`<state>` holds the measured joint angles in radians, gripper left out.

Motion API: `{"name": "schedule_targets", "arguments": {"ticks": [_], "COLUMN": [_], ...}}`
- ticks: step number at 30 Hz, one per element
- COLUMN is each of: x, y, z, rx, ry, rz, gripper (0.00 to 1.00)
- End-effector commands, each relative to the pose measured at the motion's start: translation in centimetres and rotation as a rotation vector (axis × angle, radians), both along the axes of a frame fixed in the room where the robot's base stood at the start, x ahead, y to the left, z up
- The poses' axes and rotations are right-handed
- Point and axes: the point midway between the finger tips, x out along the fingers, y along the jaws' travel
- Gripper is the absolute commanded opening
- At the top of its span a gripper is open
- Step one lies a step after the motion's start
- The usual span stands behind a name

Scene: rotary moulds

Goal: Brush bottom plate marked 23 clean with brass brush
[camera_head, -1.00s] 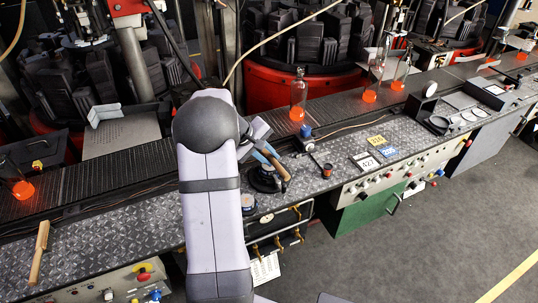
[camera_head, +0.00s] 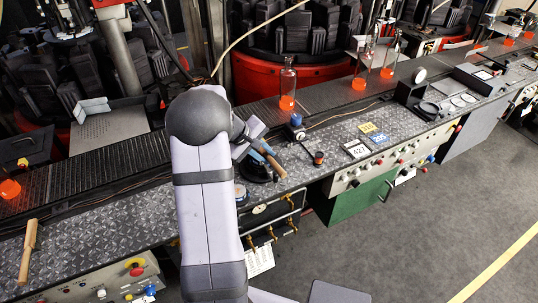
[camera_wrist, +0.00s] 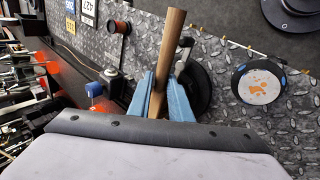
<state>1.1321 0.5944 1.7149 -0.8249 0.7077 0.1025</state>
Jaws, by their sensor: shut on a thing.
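My gripper (camera_wrist: 165,100) has blue fingers shut on a wooden handle (camera_wrist: 171,48), which also shows in the head view (camera_head: 273,163). The working end of the held tool is hidden behind the gripper, so I cannot tell whether it is the brass brush. A round black piece (camera_head: 258,168) lies on the bench just below the gripper and also shows in the wrist view (camera_wrist: 199,88), partly hidden. I cannot tell whether they touch. No mark 23 is readable, so I cannot identify the bottom plate.
A round disc with orange marks (camera_wrist: 259,83) sits beside the black piece. A small spool (camera_head: 318,158), a blue-topped fitting (camera_head: 296,122) and number tags, one reading 427 (camera_head: 357,149), lie right. Another wooden-handled tool (camera_head: 29,250) lies left. A glowing bottle (camera_head: 287,88) stands on the conveyor.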

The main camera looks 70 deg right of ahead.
Motion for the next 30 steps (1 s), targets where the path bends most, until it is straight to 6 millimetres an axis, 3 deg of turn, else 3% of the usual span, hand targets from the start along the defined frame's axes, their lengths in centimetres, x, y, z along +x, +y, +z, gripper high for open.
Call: {"name": "schedule_targets", "arguments": {"ticks": [6, 10, 30], "x": [1.9, 1.8, 1.8], "y": [0.0, -0.1, 0.0], "z": [0.3, 2.9, 8.2], "rx": [-0.001, -0.003, -0.001], "ry": [-0.001, -0.003, -0.001], "rz": [0.002, 0.001, 0.001], "gripper": [0.0, 0.0, 0.0]}}
